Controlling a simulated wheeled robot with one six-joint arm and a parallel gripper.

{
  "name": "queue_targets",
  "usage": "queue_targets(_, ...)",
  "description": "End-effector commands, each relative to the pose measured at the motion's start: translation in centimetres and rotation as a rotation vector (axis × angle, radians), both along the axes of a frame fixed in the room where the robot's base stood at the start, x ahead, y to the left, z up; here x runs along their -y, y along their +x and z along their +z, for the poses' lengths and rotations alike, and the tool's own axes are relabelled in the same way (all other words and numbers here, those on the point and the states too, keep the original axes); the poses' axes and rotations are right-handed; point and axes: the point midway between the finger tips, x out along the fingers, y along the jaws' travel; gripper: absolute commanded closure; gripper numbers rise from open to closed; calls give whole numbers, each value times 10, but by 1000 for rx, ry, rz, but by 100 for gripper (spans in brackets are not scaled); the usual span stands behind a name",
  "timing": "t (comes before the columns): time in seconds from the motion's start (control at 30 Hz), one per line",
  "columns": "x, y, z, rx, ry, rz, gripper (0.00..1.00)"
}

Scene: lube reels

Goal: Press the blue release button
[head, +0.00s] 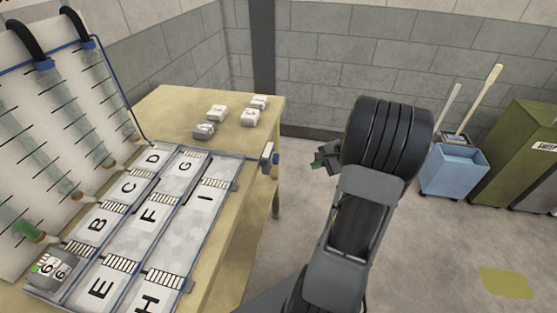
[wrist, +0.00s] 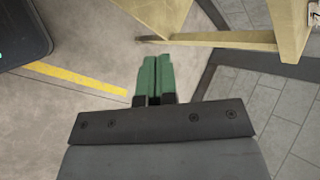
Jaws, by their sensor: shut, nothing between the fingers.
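A small pale box (head: 267,155) stands at the right edge of the table by the corner of the lettered board. A small blue part shows on its right side; it may be the blue release button, but it is too small to be sure. My gripper (head: 319,164) is in the air to the right of this box, apart from it and beyond the table edge. In the wrist view my gripper's green fingers (wrist: 155,76) are together with nothing between them. The wrist view shows floor and table legs below, and no blue button.
The lettered board (head: 228,158) lies on the wooden table (head: 160,104), with a numbered grey block (head: 55,269) at its near left. Several small blocks (head: 217,113) sit at the back. A blue bucket (head: 454,172) and green bin (head: 520,150) stand right. Floor between is clear.

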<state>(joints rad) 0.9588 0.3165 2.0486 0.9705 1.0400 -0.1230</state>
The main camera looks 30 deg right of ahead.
Motion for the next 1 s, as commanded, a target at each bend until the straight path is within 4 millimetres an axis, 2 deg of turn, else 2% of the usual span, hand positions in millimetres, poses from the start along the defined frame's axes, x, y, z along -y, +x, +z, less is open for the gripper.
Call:
queue_targets(0.6,-49,47,0,0,-1,2,100)
queue_targets(1.0,-62,59,0,-1,-1,1,100)
